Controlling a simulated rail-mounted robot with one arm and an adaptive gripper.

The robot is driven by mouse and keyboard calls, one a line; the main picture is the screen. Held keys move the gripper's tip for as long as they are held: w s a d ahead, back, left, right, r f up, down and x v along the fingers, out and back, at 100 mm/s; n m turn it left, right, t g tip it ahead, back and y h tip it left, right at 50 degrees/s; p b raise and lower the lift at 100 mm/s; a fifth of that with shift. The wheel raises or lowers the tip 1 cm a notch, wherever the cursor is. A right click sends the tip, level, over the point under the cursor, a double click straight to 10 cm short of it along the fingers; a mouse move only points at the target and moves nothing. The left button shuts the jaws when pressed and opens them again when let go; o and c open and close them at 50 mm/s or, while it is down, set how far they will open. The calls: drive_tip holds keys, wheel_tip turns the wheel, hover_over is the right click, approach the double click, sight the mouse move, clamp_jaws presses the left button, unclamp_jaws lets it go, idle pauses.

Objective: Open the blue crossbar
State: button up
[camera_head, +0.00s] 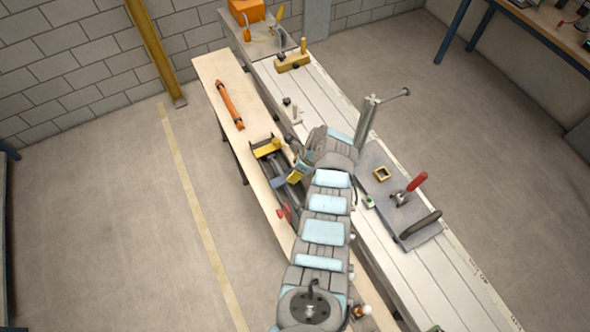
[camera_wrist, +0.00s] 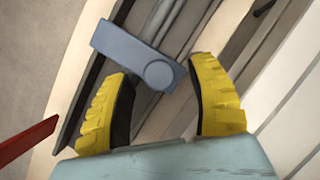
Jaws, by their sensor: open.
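The blue crossbar (camera_wrist: 125,47) is a flat grey-blue bar with a round boss at its right end. In the wrist view it lies slantwise across a dark metal channel (camera_wrist: 97,75). My gripper (camera_wrist: 163,74) has two ridged yellow fingers spread wide apart, with nothing between them. The bar's round end is just beyond the fingertips, toward the right one; I cannot tell whether they touch. In the head view my gripper (camera_head: 298,172) is over the channel, and my arm partly hides this area.
A red lever (camera_wrist: 28,140) is left of my gripper; it also shows in the head view (camera_head: 284,212). A yellow bracket (camera_head: 267,147) stands at the channel's far end. An orange tool (camera_head: 229,104) lies on the wooden bench. A grey plate (camera_head: 375,160) is at right.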

clamp_jaws()
idle(0.5)
